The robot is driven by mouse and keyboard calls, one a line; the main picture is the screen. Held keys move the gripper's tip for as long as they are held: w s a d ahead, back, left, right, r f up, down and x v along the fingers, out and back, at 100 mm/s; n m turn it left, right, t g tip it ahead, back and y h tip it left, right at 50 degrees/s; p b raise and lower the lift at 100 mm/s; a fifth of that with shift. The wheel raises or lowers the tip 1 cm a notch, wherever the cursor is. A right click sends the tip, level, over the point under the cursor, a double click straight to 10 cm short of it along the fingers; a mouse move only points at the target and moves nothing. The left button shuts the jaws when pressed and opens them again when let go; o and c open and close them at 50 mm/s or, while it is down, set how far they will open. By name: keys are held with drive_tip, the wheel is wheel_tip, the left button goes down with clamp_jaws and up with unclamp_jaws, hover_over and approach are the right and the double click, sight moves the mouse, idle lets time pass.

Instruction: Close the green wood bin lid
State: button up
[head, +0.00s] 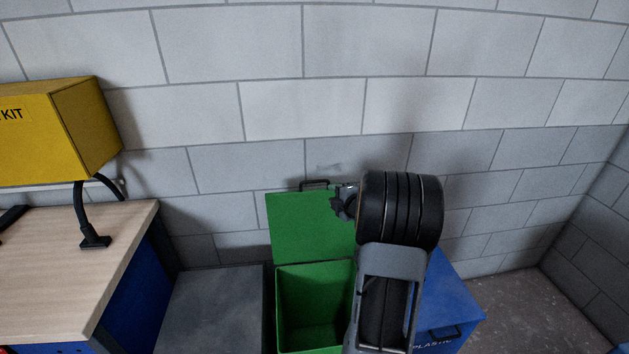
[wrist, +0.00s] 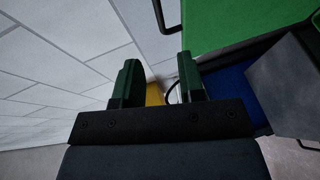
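The green bin (head: 315,305) stands open against the wall, and I see into its empty-looking inside. Its green lid (head: 305,230) is raised, leaning back near the wall, with a black handle (head: 315,184) on its top edge. My gripper (head: 345,203) is beside the lid's upper right corner; my arm hides the right part of the bin. In the wrist view, the fingers (wrist: 158,60) are apart with nothing between them. The lid (wrist: 235,22) and its handle (wrist: 168,14) show at upper right, beyond the fingers. I cannot tell whether the gripper touches the lid.
A blue bin (head: 455,290) marked PLASTIC stands right of the green one. A grey-topped unit (head: 215,305) stands to its left. Further left is a wooden workbench (head: 75,255) with a yellow kit box (head: 50,130) above it. The block wall is close behind; floor is clear at right.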

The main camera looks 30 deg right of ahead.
sight(315, 182)
drive_tip(key=p+x, duration=0.3)
drive_tip(key=x, duration=1)
drive_tip(key=shift+w, duration=0.35)
drive_tip(key=shift+c, duration=0.5)
clamp_jaws()
